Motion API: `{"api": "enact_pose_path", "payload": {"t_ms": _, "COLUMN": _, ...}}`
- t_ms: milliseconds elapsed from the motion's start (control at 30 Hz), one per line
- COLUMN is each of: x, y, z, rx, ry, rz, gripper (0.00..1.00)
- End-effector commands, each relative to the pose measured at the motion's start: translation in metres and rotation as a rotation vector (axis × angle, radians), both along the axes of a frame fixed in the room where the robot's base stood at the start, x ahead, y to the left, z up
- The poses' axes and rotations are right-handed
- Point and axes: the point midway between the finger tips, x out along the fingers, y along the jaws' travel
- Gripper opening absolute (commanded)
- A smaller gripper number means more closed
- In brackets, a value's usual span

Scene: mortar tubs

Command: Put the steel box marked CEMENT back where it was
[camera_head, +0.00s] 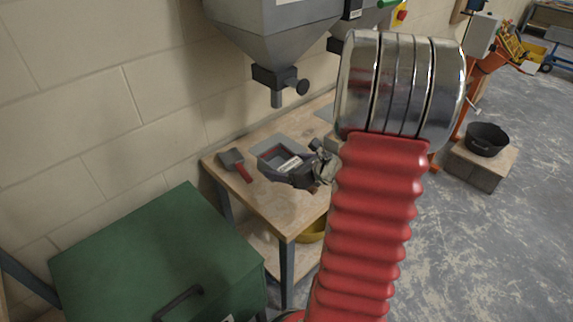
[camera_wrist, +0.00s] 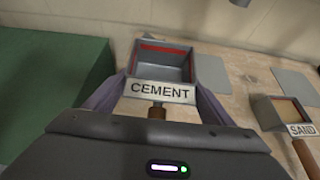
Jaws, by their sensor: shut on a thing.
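The steel box marked CEMENT (camera_wrist: 163,63) is open-topped, with a red line inside its rim, a white label and a wooden handle. It looks empty. My gripper (camera_wrist: 158,103) is shut on it, with fingers along both sides near the label; the exact contact is partly hidden. In the head view the box (camera_head: 275,154) is over the wooden bench (camera_head: 285,210), with my gripper (camera_head: 312,172) at its right. A flat grey plate (camera_head: 267,143) lies just behind it, and the plate (camera_wrist: 212,72) shows beside the box in the wrist view. Whether the box touches the bench is unclear.
A box marked SAND (camera_wrist: 266,111) stands to the right, near another grey plate (camera_wrist: 297,83). A grey hopper (camera_head: 275,25) with an outlet (camera_head: 277,85) hangs above the bench. A red-handled tool (camera_head: 237,165) lies left. A green chest (camera_head: 150,250) stands at front left.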

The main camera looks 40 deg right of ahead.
Motion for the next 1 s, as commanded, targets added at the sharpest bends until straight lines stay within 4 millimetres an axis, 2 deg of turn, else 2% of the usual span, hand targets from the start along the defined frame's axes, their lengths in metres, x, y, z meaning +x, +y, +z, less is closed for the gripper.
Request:
{"api": "enact_pose_path", "payload": {"t_ms": 233, "x": 0.004, "y": -0.002, "z": -0.008, "rx": -0.012, "ry": 0.105, "rz": -0.006, "gripper": 0.44}}
{"api": "enact_pose_path", "payload": {"t_ms": 667, "x": 0.004, "y": -0.003, "z": -0.010, "rx": -0.011, "ry": 0.113, "rz": -0.008, "gripper": 0.44}}
{"api": "enact_pose_path", "payload": {"t_ms": 1000, "x": 0.004, "y": -0.003, "z": -0.031, "rx": -0.009, "ry": 0.113, "rz": -0.008, "gripper": 0.44}}
